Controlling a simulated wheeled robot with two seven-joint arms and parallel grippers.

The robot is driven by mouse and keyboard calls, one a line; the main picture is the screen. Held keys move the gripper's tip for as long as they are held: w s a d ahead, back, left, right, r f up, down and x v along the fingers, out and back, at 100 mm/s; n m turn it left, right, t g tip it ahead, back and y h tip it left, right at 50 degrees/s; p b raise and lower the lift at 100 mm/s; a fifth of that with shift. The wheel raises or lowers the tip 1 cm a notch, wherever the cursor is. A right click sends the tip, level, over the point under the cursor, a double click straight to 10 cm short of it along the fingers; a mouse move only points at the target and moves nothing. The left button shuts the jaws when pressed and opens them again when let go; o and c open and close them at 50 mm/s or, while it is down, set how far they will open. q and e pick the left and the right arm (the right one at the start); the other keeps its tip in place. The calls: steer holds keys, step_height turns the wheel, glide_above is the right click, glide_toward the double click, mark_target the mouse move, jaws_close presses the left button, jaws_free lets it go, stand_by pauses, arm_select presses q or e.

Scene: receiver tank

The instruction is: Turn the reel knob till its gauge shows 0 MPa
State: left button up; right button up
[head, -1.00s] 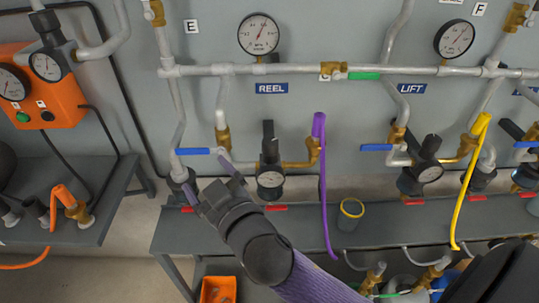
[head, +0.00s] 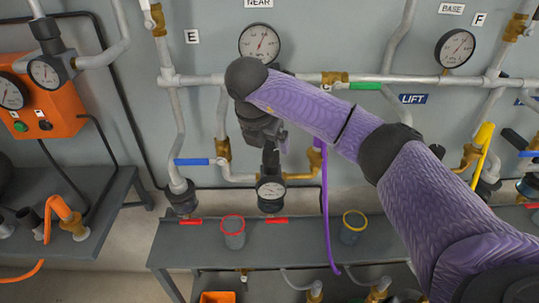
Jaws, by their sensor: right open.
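The reel regulator (head: 270,168) stands below the main pipe, with a small white-faced gauge (head: 271,190) on its front. Its needle is too small to read surely. My right gripper (head: 272,142) comes down from above at the regulator's dark upright top, where the knob is. It is open, with one purple finger showing on the right side. The knob is mostly hidden by the gripper, and I cannot tell whether the fingers touch it. The REEL label is hidden behind my right arm. My left gripper is not in view.
A larger gauge (head: 259,43) hangs above the pipe. A blue lever (head: 194,162) is left of the regulator and a purple hose (head: 325,210) right of it. A red-rimmed cup (head: 233,239) and a yellow-rimmed cup (head: 352,233) stand on the grey bench (head: 290,243).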

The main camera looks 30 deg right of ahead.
mark_target(271, 152)
steer(key=x, duration=0.3)
steer(key=shift+f+b, duration=0.3)
steer(key=shift+b, duration=0.05)
steer(key=shift+w+d+f, duration=0.1)
steer(key=shift+d+f, duration=0.05)
steer(key=shift+f, duration=0.1)
steer(key=c, duration=0.7)
jaws_close()
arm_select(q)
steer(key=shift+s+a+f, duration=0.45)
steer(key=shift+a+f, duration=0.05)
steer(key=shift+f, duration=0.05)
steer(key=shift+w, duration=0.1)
arm_select(e)
steer(key=shift+n, duration=0.3)
